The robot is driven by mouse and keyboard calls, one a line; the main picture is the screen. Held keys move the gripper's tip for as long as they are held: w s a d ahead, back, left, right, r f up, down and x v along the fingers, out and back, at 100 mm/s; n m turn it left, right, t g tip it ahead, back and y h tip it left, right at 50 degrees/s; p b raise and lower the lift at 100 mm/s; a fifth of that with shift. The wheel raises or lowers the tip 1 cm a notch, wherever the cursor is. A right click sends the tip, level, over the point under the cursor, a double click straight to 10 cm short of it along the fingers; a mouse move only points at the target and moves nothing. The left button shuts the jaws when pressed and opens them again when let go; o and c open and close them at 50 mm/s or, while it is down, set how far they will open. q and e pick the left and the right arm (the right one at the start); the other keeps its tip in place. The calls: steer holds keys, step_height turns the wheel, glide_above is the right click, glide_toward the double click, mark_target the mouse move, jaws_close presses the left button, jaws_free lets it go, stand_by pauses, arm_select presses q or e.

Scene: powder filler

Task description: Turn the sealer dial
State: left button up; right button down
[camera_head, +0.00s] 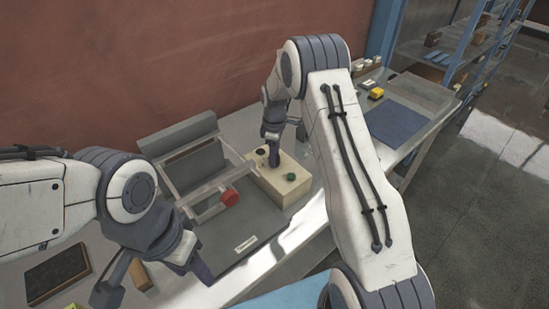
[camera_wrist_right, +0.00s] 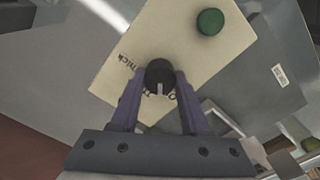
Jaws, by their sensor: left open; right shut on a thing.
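The sealer dial (camera_wrist_right: 160,74) is a small black knob with a pale pointer line, on top of a cream control box (camera_head: 287,184). Dark lettering, partly hidden by my fingers, is printed beside the dial. My right gripper (camera_wrist_right: 160,88) comes down from above and is shut on the dial, one finger on each side. In the head view the right gripper (camera_head: 273,160) stands over the box and hides most of the dial. A green button (camera_wrist_right: 209,22) sits on the same box, apart from the fingers. My left gripper (camera_head: 152,285) is open and empty at the lower left.
The grey sealer (camera_head: 200,160) with a red knob (camera_head: 230,198) on its arm stands left of the box. A dark tray (camera_head: 58,274) lies at the left. A blue mat (camera_head: 397,121) and a yellow item (camera_head: 376,93) are at the back right.

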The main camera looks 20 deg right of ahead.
steer(key=m+b, duration=0.1)
steer(key=m, duration=0.3)
steer(key=shift+m, duration=0.3)
steer(key=m+b, duration=0.1)
steer(key=m, duration=0.4)
steer(key=m+b, duration=0.1)
steer(key=m, duration=0.4)
steer(key=shift+m, duration=0.4)
steer(key=m, duration=0.4)
steer(key=shift+w+m+b, duration=0.1)
steer(key=shift+m+b, duration=0.2)
steer(key=shift+m, duration=0.1)
steer(key=shift+r, duration=0.1)
steer(key=shift+c, duration=2)
jaws_free()
